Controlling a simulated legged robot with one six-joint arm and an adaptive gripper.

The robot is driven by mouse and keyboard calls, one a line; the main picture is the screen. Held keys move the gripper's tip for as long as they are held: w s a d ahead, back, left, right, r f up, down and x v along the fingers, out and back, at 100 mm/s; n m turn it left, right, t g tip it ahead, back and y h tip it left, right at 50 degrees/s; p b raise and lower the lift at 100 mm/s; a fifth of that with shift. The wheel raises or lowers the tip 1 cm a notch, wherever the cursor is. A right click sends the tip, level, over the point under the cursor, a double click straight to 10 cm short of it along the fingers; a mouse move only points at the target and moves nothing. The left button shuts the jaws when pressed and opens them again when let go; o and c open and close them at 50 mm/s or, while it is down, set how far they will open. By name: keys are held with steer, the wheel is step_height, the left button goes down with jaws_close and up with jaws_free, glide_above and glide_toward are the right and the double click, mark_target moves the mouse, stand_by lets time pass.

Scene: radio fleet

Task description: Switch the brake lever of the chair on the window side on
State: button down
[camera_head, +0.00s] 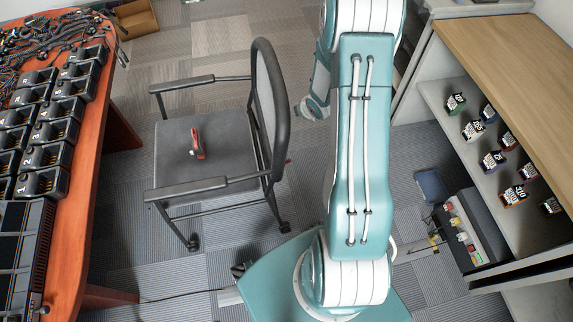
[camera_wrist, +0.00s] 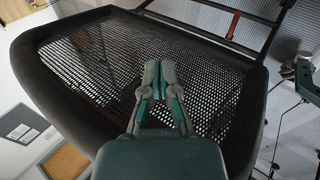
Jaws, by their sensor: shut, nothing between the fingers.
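A grey chair (camera_head: 208,148) with a mesh back stands left of my arm in the head view. A small red part (camera_head: 288,161) shows at the rear of its backrest; I cannot tell whether it is the brake lever or how it is set. In the wrist view the mesh backrest (camera_wrist: 85,60) fills most of the picture, and a red strip (camera_wrist: 233,22) shows beyond its upper right edge. My gripper (camera_wrist: 160,68) is shut and empty in front of the mesh. In the head view my arm's end is just right of the backrest, partly hidden by my arm.
A red and grey object (camera_head: 197,144) lies on the seat. An orange-red table (camera_head: 92,135) with black chargers is at the left. A shelf (camera_head: 440,100) with small labelled items is at the right, with an open dark box (camera_head: 475,225) below it. Carpet behind the chair is clear.

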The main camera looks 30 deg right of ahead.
steer(key=s+a+f+n+y, duration=0.1)
steer(key=s+f+n+y, duration=0.1)
steer(key=f, duration=0.8)
steer(key=s+a+f+n+t+y, duration=0.1)
steer(key=s+f+n, duration=0.3)
steer(key=f, duration=0.7)
steer(key=shift+s+a+t+y, duration=0.3)
steer(key=shift+s+a+y, duration=0.4)
steer(key=shift+s, duration=0.45)
steer(key=shift+w+a+f, duration=0.1)
steer(key=shift+f, duration=0.05)
steer(key=x, duration=0.9)
steer(key=shift+w+f, duration=0.25)
steer(key=shift+w, duration=0.05)
